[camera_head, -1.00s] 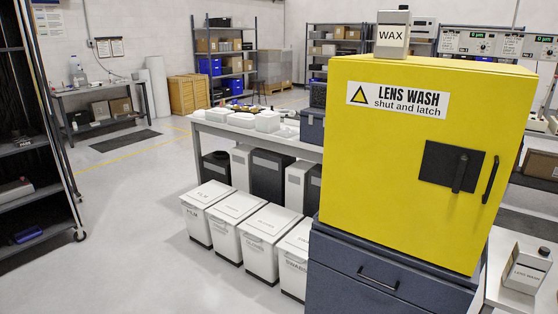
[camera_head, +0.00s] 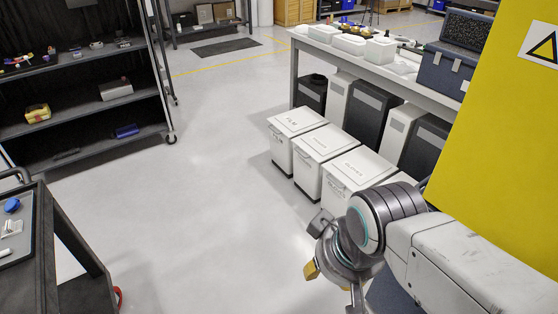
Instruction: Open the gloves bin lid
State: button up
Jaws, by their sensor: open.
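Several white lidded bins stand in a row on the floor, their lids all shut. The nearest-left one reads FILM (camera_head: 296,122). The third bin along seems to be the gloves bin (camera_head: 352,170); its small label is hard to read, and its lid lies flat and closed. My gripper (camera_head: 328,270) is at the lower middle, in front of and below the gloves bin in the picture. It is open and holds nothing visible. My arm hides part of the fourth bin (camera_head: 402,179) and the lower front of the gloves bin.
A yellow cabinet (camera_head: 500,140) stands close on the right. A bench (camera_head: 420,88) runs behind the bins, with dark and white containers beneath it. A dark shelf rack (camera_head: 80,105) and a dark cart (camera_head: 70,245) stand on the left. The floor between is clear.

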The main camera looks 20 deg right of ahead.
aim_at(361, 169)
jog(key=i+u, duration=0.4)
jog(key=i, duration=1.25)
jog(key=i+j+z, duration=0.15)
jog(key=i+z, duration=0.2)
jog(key=i, duration=0.3)
jog(key=i+j+z, duration=0.35)
jog(key=i, duration=0.25)
jog(key=i+j+z, duration=0.35)
jog(key=i+j, duration=0.1)
jog(key=i, duration=0.1)
